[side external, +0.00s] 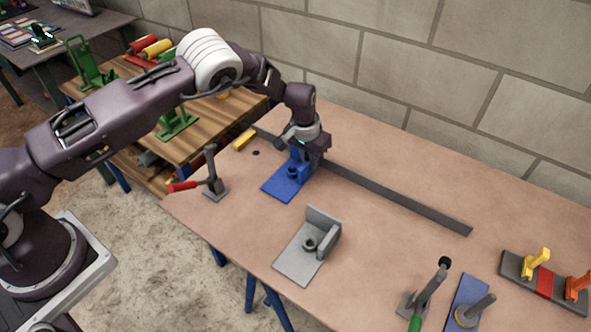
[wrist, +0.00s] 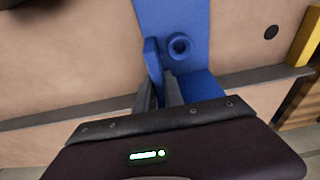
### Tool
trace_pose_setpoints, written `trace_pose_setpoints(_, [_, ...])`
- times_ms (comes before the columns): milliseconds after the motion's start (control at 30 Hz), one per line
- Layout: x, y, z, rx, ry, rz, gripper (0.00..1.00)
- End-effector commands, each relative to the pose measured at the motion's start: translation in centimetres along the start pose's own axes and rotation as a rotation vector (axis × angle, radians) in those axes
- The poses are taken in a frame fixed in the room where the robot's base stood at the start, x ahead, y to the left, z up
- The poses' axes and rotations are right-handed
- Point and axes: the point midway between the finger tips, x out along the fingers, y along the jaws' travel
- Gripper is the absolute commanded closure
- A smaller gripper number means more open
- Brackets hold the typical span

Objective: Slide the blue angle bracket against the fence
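The blue angle bracket (side external: 284,186) lies with its flat plate on the bench and its upright part toward the fence. It also shows in the wrist view (wrist: 196,18), with a round boss on the plate. The fence is a long dark grey bar (side external: 400,199) across the bench; the wrist view shows it on both sides of the bracket (wrist: 262,75). My gripper (side external: 302,148) is at the bracket's upright part. Its two grey fingers (wrist: 160,92) are closed around a thin blue upright plate. The bracket's far edge is hidden, so I cannot tell whether it touches the fence.
A grey angle bracket (side external: 294,262) lies nearer the front edge. A red-handled clamp (side external: 213,183) stands left, a green-handled clamp (side external: 425,300) front right. A yellow block (side external: 244,140) sits near the fence's left end.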

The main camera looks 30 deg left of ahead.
Motion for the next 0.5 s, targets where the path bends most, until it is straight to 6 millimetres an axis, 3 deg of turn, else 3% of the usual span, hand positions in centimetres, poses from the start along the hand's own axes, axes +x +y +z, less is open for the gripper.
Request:
trace_pose_setpoints(267, [-0.1,-0.1,-0.1,-0.001,0.002,0.0,1.0])
trace_pose_setpoints(500, [-0.1,-1.6,-0.1,-0.002,0.002,0.0,1.0])
